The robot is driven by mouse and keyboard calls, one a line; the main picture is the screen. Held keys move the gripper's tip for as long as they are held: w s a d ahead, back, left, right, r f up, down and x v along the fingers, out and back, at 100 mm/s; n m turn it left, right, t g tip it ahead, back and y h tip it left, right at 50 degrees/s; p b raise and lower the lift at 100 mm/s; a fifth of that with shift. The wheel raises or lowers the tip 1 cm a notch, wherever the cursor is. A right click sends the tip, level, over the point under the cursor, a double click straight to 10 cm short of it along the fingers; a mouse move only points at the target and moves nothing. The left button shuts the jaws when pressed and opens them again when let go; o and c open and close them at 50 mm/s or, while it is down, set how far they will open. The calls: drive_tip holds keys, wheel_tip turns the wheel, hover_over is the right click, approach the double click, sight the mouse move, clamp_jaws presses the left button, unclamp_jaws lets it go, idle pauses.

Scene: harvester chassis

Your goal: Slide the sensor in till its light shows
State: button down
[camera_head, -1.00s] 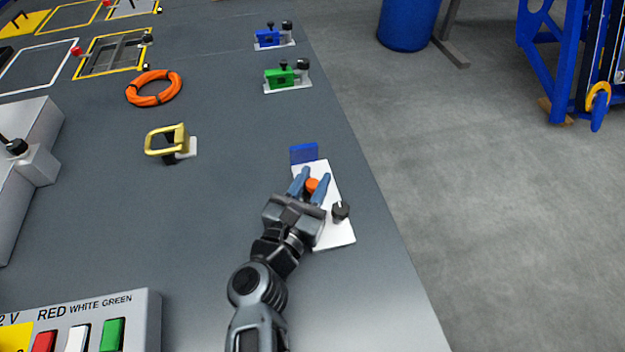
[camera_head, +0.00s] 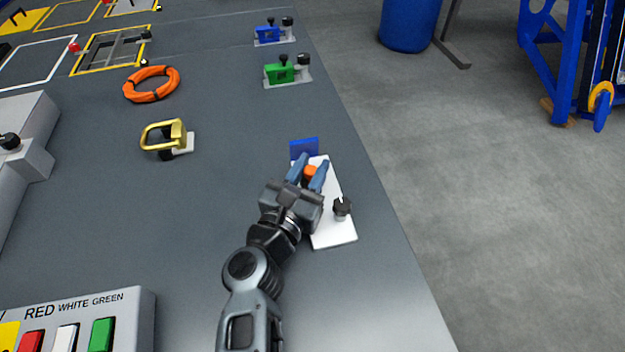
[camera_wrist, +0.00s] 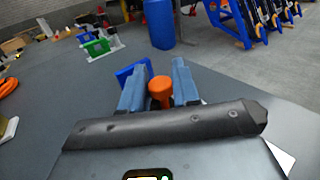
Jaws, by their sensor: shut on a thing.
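An orange sensor (camera_head: 310,170) with a round head sits between the two blue-grey fingers of my gripper (camera_head: 312,172), and the wrist view shows it there too (camera_wrist: 160,90). The gripper is shut on it, low over a white plate (camera_head: 335,228). A blue upright block (camera_head: 304,148) stands at the plate's far end, just beyond the fingertips; in the wrist view it is partly behind the left finger (camera_wrist: 140,68). I cannot tell whether the sensor touches the block. A black knob (camera_head: 342,207) stands at the plate's right edge. No lit light shows on the sensor or block.
A yellow handle (camera_head: 165,134), an orange ring of hose (camera_head: 152,84), a green fixture (camera_head: 280,70) and a blue fixture (camera_head: 268,35) stand farther off. A button box (camera_head: 85,318) is near left. The deck's right edge runs close beside the plate.

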drive_tip(key=shift+w+a, duration=0.1)
drive_tip(key=shift+w, duration=0.2)
drive_tip(key=c, duration=0.9)
unclamp_jaws()
drive_tip(key=shift+c, duration=0.2)
drive_tip(key=shift+b+v, duration=1.05)
drive_tip(key=shift+v, duration=2.8)
